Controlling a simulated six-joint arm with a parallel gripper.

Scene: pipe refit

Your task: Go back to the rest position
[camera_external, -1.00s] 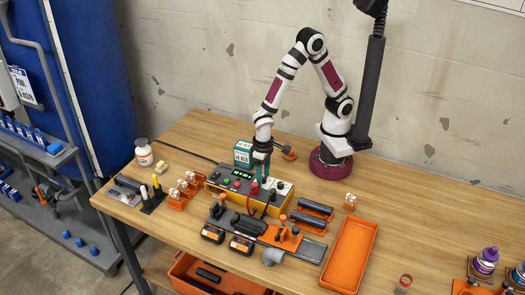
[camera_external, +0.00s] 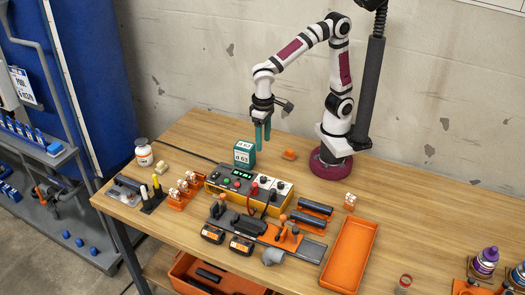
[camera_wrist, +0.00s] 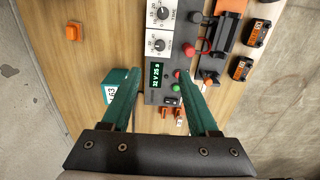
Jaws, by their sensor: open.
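My gripper (camera_external: 262,134) hangs above the back of the wooden table, its two green fingers pointing down, apart and with nothing between them. In the wrist view my gripper (camera_wrist: 148,80) is also open and empty. A green block marked d 63 (camera_external: 245,154) stands on the table below and left of the fingers. It also shows in the wrist view (camera_wrist: 115,90), partly behind the left finger. The yellow and grey control box (camera_external: 248,190) with a lit display is in front of it.
A small orange block (camera_external: 289,154) lies right of the fingers. The clamp fixture (camera_external: 262,230), an orange tray (camera_external: 350,252) and black pipes in orange holders (camera_external: 315,208) stand in front. A dark upright post (camera_external: 369,95) is close by my arm. The right back of the table is clear.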

